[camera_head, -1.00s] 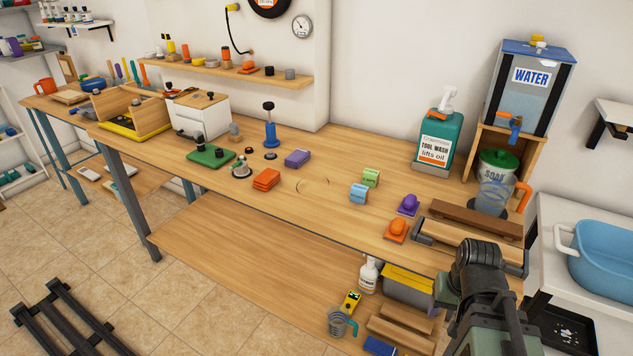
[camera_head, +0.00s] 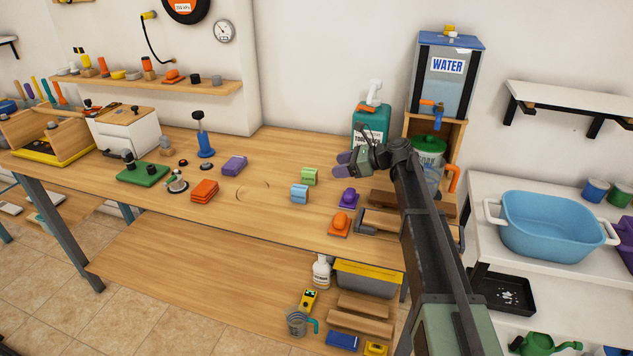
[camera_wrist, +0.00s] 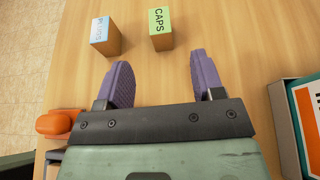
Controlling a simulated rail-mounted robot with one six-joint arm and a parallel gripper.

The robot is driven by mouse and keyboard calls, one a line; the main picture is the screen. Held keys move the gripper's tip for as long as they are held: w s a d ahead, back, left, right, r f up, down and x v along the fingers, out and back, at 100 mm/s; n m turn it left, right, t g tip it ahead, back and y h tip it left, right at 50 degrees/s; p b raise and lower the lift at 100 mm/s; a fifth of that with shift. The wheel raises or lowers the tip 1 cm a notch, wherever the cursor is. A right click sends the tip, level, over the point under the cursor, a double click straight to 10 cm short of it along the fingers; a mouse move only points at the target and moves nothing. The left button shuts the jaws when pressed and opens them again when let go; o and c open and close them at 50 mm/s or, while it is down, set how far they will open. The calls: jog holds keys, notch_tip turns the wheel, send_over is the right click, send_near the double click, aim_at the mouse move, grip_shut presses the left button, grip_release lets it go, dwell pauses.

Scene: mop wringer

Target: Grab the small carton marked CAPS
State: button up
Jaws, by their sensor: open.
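The small carton marked CAPS (camera_wrist: 160,28) has a light green top with dark letters and brown sides in the wrist view. It stands on the wooden bench, and the head view shows it as a small green box (camera_head: 309,176). A similar carton with a light blue label (camera_wrist: 104,36) stands to its left in the wrist view; the head view shows it too (camera_head: 299,193). My gripper (camera_wrist: 160,78) has purple fingers, spread apart with nothing between them. The CAPS carton is beyond the fingertips, roughly in line with the gap. In the head view my gripper (camera_head: 343,164) is right of the cartons.
The tool wash bottle (camera_head: 370,127) stands behind my gripper, and its edge shows at right in the wrist view (camera_wrist: 308,115). Orange (camera_head: 340,224) and purple (camera_head: 347,197) knobbed blocks sit near the front edge. The bench (camera_head: 265,205) left of the cartons is mostly clear.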

aim_at(312, 171)
jog(key=shift+w+r, duration=0.1)
jog(key=b+x, duration=0.2)
jog(key=x, duration=0.3)
jog(key=shift+a, duration=0.4)
jog(key=b+x, duration=0.1)
jog(key=x, duration=0.1)
jog(key=b+x, duration=0.1)
jog(key=x, duration=0.2)
jog(key=shift+f, duration=0.3)
jog(key=shift+r, duration=0.1)
jog(key=c, duration=1)
jog(key=shift+r, duration=0.15)
